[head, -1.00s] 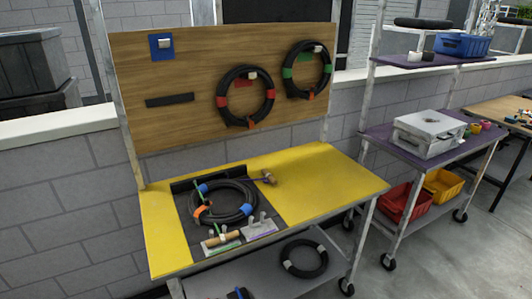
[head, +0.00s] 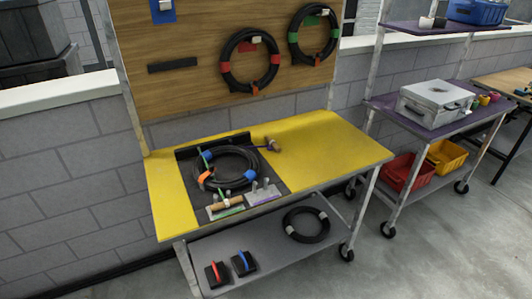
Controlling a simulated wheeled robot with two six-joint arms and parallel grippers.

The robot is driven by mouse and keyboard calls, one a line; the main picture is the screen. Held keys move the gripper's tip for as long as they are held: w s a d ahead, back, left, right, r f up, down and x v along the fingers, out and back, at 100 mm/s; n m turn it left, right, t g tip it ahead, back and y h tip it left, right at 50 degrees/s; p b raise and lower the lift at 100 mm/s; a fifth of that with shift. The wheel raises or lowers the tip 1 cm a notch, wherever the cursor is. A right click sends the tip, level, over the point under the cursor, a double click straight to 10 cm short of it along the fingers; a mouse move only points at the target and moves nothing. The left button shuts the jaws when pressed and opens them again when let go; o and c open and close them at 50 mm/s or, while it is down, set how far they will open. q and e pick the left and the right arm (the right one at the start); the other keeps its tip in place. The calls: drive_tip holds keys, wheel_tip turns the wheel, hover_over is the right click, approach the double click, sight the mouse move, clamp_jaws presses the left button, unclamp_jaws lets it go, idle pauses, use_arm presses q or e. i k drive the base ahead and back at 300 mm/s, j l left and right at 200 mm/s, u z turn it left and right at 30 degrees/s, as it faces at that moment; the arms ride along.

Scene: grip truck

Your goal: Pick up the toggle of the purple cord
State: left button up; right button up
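A small brown wooden toggle (head: 273,145) lies on the yellow top of the workbench (head: 315,142), right of the coiled black cable. A short stretch of purple cord (head: 262,147) shows at its left; the rest of the cord is hard to make out. The black cable coil (head: 255,163) has blue and orange bands and lies on a dark mat. Neither of my grippers is in the head view.
Two trowel-like tools, one grey (head: 264,194) and one with a tan handle (head: 227,203), lie at the bench's front edge. A pegboard (head: 185,90) with two hung coils stands behind. A cart (head: 410,117) stands to the right. Yellow surface right of the toggle is clear.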

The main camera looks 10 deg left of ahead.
sight(272, 144)
drive_tip(key=i+j, duration=0.15)
drive_tip(key=i, duration=0.5)
drive_tip(key=i+j+u, duration=0.15)
drive_tip(key=i, duration=0.45)
drive_tip(key=k, duration=0.45)
